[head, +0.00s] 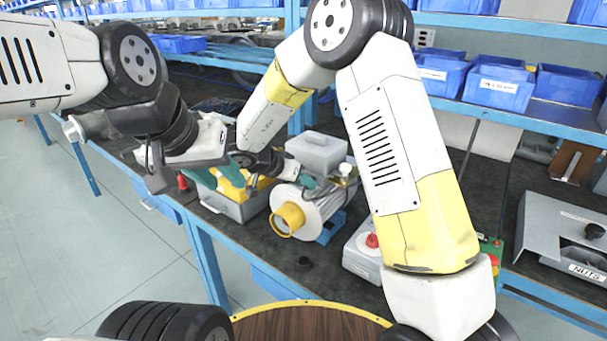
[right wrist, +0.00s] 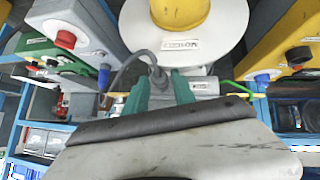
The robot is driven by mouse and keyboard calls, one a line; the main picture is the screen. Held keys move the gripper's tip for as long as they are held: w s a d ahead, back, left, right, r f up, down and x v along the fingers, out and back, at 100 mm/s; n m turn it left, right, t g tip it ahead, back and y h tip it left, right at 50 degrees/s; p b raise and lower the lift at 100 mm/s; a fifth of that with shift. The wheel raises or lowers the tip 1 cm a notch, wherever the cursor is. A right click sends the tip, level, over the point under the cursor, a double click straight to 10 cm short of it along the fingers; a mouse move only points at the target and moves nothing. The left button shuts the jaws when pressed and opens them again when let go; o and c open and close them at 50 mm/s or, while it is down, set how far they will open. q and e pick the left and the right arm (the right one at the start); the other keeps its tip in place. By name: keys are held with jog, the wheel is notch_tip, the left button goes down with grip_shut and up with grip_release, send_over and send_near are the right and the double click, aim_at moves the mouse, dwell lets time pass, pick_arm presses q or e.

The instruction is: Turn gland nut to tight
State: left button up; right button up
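The blower (head: 312,207) stands on the bench, a pale round housing with a yellow ring (head: 287,220) at its front. The grey gland nut (right wrist: 158,80), with a grey cable curving off it, shows in the right wrist view below the white housing. My right gripper (right wrist: 162,90) has one green finger on each side of the nut. Whether both fingers press on it is unclear. In the head view my right gripper (head: 310,182) is at the blower's top. My left gripper (head: 222,170) hangs over a grey and yellow box; its finger gap is unclear.
The grey and yellow box (head: 236,207) stands left of the blower. A grey box with a red button (head: 372,240) is to its right. A grey case marked NUTS (head: 562,235) is at the far right. Blue bins (head: 498,85) line the shelf behind.

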grip_shut()
jog(key=shift+d, duration=0.1)
jog(key=y, duration=0.1)
jog(key=m+t+y, duration=0.1)
jog(key=t+y, duration=0.1)
jog(key=shift+s+d+m, duration=0.3)
jog(key=shift+m, duration=0.1)
jog(key=shift+s+d+f+m+t+y, duration=0.1)
jog(key=shift+m+t+y, duration=0.3)
jog(key=shift+t+y, duration=0.05)
jog(key=shift+s+d+f+m+t+y, duration=0.1)
jog(key=shift+m+t+y, duration=0.3)
jog(key=shift+t+y, duration=0.05)
jog(key=shift+d+f+m+t+y, duration=0.1)
jog(key=shift+m+t+y, duration=0.6)
jog(key=shift+t+y, duration=0.15)
